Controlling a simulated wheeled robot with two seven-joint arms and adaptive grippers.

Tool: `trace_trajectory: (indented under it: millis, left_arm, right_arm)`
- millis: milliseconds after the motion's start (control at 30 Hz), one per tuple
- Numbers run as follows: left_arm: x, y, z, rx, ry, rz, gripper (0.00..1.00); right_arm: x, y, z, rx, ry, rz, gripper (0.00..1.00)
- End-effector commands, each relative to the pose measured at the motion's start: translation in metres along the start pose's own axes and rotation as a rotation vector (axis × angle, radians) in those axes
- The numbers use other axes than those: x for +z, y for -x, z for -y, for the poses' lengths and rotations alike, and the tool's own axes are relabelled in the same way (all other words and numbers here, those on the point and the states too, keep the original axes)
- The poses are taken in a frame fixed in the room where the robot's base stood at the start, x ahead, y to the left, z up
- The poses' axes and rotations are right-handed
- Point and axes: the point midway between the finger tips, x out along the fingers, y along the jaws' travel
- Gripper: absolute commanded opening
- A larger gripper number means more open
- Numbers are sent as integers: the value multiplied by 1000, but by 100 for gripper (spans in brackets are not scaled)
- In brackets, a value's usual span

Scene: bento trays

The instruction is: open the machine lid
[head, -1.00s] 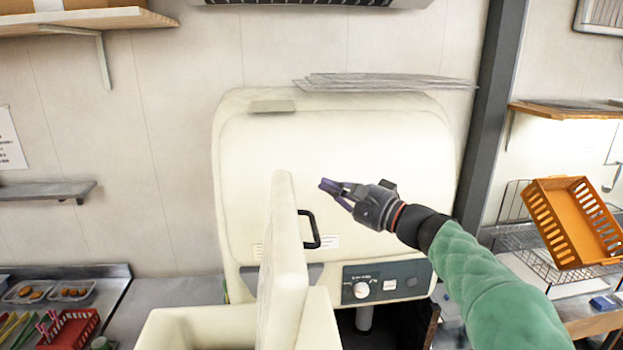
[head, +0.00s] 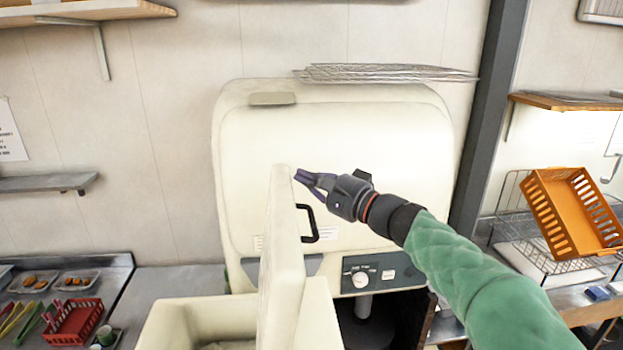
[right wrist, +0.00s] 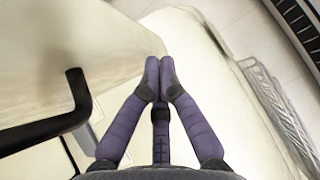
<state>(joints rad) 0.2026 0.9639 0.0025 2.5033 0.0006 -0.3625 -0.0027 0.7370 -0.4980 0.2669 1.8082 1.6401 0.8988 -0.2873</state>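The cream machine (head: 350,150) stands against the wall, with a control panel low on its front. In front of it, a thick cream lid-like slab (head: 281,235) stands upright, almost edge-on, with a black handle (head: 312,223) on its right side. The handle also shows at the left of the right wrist view (right wrist: 78,95). My right gripper (head: 299,176) is at the slab's top edge, above the handle; I cannot tell if they touch. Its purple fingers come together at the tips in the right wrist view (right wrist: 160,68), shut with nothing visible between them. My left gripper is out of view.
A cream open-topped box (head: 190,318) is below the slab. A wire rack (head: 385,73) lies on top of the machine. An orange basket (head: 570,215) stands at right. A red basket (head: 75,322) and food trays sit on the left counter.

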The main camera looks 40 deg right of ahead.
Motion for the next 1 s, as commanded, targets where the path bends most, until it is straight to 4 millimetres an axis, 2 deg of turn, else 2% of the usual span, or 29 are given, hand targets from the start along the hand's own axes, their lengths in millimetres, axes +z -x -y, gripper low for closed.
trace_trajectory:
  millis: [267,600,800,1000]
  left_arm:
    - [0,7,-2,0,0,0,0]
    - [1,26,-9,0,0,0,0]
    - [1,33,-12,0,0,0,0]
    - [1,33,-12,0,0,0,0]
  right_arm:
    - [30,-28,4,74,76,8,0]
    - [64,-62,1,174,172,7,0]
    - [75,-74,-2,207,211,1,0]
    - [76,-75,-4,212,218,-1,0]
